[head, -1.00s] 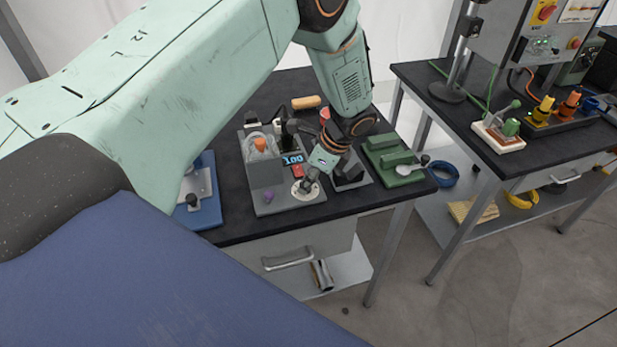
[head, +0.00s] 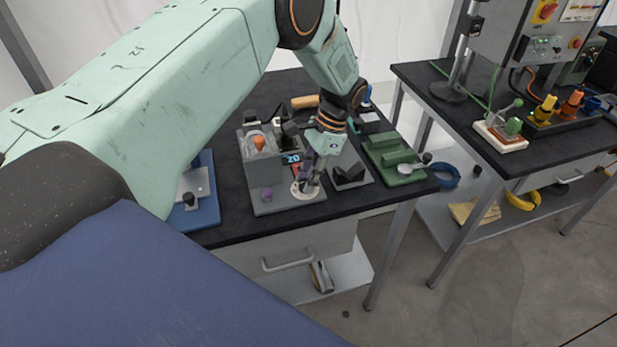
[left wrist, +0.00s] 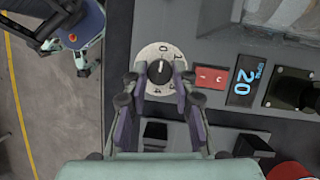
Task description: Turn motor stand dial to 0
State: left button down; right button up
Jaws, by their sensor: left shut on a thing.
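The motor stand (head: 262,180) is a grey unit on the dark bench. Its dial (left wrist: 160,72) is a black knob on a round white numbered plate (left wrist: 148,53), seen in the left wrist view. The blue display (left wrist: 247,85) reads 20; it also shows in the head view (head: 292,158). A red switch (left wrist: 211,77) sits between dial and display. My left gripper (head: 307,186) is at the dial, and in the left wrist view its fingers (left wrist: 158,85) are on both sides of the knob, shut on it. The fingers hide part of the plate. My right gripper is not identifiable in the head view.
A green fixture (head: 395,158) stands right of the motor stand, and a blue fixture (head: 198,200) stands left. A wooden handle (head: 305,102) lies behind. A second bench (head: 450,112) with controls stands at the right, across a floor gap.

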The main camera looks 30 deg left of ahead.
pick_arm(q)
jog(key=shift+s+f+n, duration=0.1)
jog(key=shift+s+n, duration=0.1)
jog(key=shift+n, duration=0.1)
dwell(0.4)
jog(key=c, duration=1.1)
grip_release()
jog(key=shift+a, duration=0.1)
jog(key=shift+w, duration=0.15)
jog(key=shift+w+r, duration=0.1)
jog(key=shift+r, duration=0.25)
jog(key=v, duration=1.1)
jog(key=shift+w+r, duration=0.1)
jog(key=shift+r, duration=0.1)
jog(key=shift+f, duration=0.1)
